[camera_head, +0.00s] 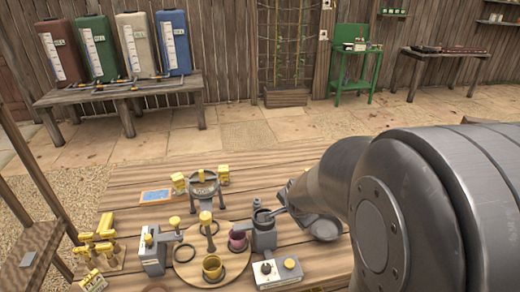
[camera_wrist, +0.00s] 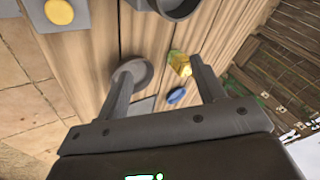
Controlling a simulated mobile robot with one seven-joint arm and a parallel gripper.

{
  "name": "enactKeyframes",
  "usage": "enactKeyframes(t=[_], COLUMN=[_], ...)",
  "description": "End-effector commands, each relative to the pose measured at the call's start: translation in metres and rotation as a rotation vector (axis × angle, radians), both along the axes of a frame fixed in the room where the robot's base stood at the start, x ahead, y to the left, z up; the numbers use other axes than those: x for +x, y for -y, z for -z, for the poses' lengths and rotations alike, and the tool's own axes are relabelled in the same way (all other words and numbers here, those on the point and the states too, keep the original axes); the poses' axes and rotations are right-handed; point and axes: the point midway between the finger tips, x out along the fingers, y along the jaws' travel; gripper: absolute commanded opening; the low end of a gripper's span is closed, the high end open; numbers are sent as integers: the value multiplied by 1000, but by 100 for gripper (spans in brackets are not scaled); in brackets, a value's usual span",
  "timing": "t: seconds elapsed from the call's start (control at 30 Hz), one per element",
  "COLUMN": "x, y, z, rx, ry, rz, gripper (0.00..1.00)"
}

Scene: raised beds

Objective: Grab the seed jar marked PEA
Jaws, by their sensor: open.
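No jar with a readable PEA mark shows in either view. In the wrist view my gripper (camera_wrist: 160,68) is open, its two grey fingers spread above the plank table with nothing held between them. A grey round dish (camera_wrist: 134,71) lies by the left finger. A small yellow block (camera_wrist: 180,63) and a blue oval piece (camera_wrist: 176,96) lie between the fingers, nearer the right one.
The plank table holds a round board (camera_head: 186,268) with a yellow cup (camera_head: 212,269) and a magenta cup (camera_head: 237,243), a grey pot (camera_head: 265,236), a control box (camera_head: 278,273) and a hopper stand (camera_head: 203,190). Large labelled tanks (camera_head: 100,48) and a green stand (camera_head: 354,68) stand behind.

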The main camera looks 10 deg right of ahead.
Motion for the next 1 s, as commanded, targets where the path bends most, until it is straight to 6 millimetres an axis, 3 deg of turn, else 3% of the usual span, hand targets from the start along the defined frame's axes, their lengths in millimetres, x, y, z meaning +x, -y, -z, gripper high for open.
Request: enactKeyframes(t=[0.03, 0.2, 0.5, 0.73, 1.0], x=[7, 31, 66, 86, 98], y=[7, 23, 49, 77, 110], z=[15, 52, 96, 105, 95], rx=[58, 271, 737, 1165, 1545], ry=[12, 90, 258, 409, 548], rz=[67, 295, 715, 1038, 1270], gripper=[63, 63, 63, 63, 63])
